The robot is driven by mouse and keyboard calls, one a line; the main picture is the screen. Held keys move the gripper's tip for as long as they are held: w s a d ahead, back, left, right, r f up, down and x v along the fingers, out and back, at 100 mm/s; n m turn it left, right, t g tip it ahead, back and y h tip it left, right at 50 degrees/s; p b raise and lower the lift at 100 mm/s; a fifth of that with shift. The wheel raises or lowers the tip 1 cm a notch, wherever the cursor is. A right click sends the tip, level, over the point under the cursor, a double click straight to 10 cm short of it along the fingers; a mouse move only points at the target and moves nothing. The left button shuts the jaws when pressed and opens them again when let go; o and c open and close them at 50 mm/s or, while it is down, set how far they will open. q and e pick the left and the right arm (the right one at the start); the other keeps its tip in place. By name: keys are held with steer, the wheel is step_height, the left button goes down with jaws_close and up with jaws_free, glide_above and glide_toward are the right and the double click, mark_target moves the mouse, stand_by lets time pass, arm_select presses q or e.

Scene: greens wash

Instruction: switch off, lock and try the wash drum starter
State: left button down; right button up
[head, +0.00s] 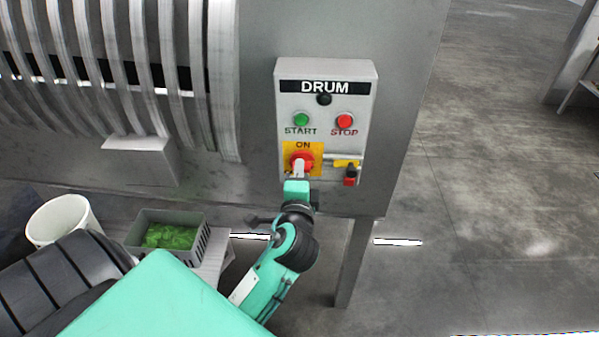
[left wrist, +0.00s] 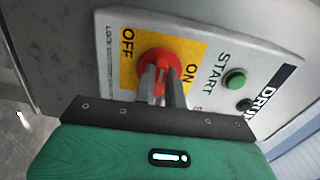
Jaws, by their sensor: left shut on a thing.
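The drum starter box (head: 367,105) is a grey panel marked DRUM, with a green START button (head: 301,120) and a red STOP button (head: 344,121). Below them is a red rotary switch (head: 303,157) on a yellow plate (head: 318,147), with ON at its top. My left gripper (head: 299,171) is shut on the switch handle. In the left wrist view its fingers (left wrist: 162,88) flank the red handle (left wrist: 160,65), and OFF and ON both show on the plate. A red padlock (head: 350,180) with a yellow piece (head: 346,163) above it hangs right of the switch. My right gripper is out of view.
The dark round lamp (head: 324,99) above the buttons looks unlit. The ribbed metal drum (head: 150,60) is at the left. A grey crate of greens (head: 140,235) and a white bucket (head: 60,217) stand below it. Open floor (head: 490,190) lies to the right.

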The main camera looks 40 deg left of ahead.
arm_select(q)
steer(key=c, duration=1.5)
jaws_free()
steer(key=shift+b+v, duration=1)
steer(key=shift+v, duration=5.95)
steer(key=shift+a, duration=0.1)
